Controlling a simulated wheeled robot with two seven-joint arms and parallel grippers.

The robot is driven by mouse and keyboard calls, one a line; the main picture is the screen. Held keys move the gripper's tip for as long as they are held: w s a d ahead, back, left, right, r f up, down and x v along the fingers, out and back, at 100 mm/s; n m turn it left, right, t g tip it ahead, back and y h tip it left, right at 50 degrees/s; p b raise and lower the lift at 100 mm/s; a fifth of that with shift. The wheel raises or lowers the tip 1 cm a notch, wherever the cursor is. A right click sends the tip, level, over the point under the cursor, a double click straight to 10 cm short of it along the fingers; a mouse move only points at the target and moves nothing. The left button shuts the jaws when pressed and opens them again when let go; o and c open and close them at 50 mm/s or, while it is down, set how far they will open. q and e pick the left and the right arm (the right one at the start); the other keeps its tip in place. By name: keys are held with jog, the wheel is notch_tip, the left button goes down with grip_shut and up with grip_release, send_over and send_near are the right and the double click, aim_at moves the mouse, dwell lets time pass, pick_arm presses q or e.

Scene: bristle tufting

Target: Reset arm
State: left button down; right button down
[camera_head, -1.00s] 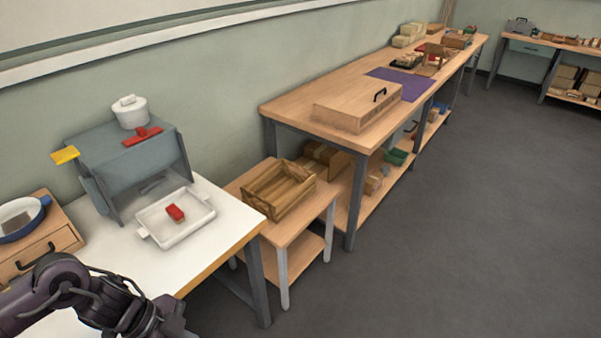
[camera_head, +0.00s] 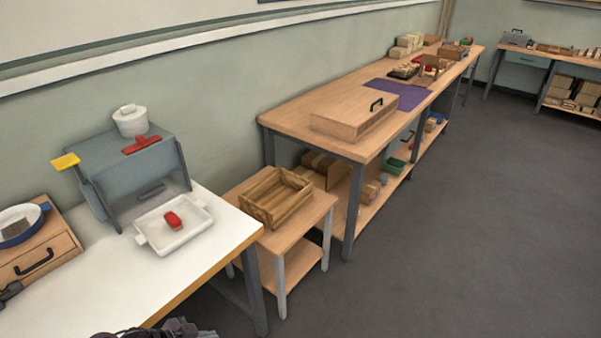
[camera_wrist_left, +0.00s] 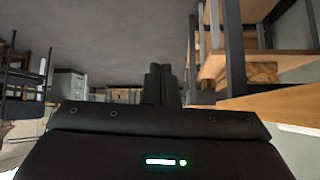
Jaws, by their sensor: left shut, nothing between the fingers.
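My left arm shows only as dark parts at the bottom edge of the head view. My left gripper (camera_wrist_left: 160,85) is in the left wrist view, its two dark fingers together with nothing between them. It points out over the floor, apart from any object. My right gripper is in neither view. The grey tufting machine (camera_head: 125,165) stands on the white table at the left. A white tray (camera_head: 160,243) sits in front of it with a red block (camera_head: 173,220) inside.
The white table (camera_head: 110,290) has a wooden drawer box (camera_head: 35,257) at its left. A wooden crate (camera_head: 275,198) sits on a small side table. A long workbench (camera_head: 300,112) runs along the wall. The grey floor (camera_head: 450,240) at the right is clear.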

pick_arm(q)
jog(key=s+a+f+n+y, duration=0.1)
jog(key=s+f+n, duration=0.15)
jog(key=f, duration=0.35)
jog(key=s+a+f+n+y, duration=0.1)
jog(key=s+a+f, duration=0.15)
jog(key=f, duration=0.45)
jog(key=s+f+n+g+y, duration=0.2)
jog(key=s+f+n+y, duration=0.1)
jog(key=s+f, duration=1.05)
jog(key=s+d+f+g+y, duration=0.1)
jog(key=s+d+f, duration=0.1)
jog(key=s, duration=0.7)
jog(key=s+d+f+n+g, duration=0.1)
jog(key=s+d+f+g, duration=0.1)
jog(key=s, duration=0.7)
jog(key=shift+s+y, duration=0.15)
jog(key=shift+y, duration=0.25)
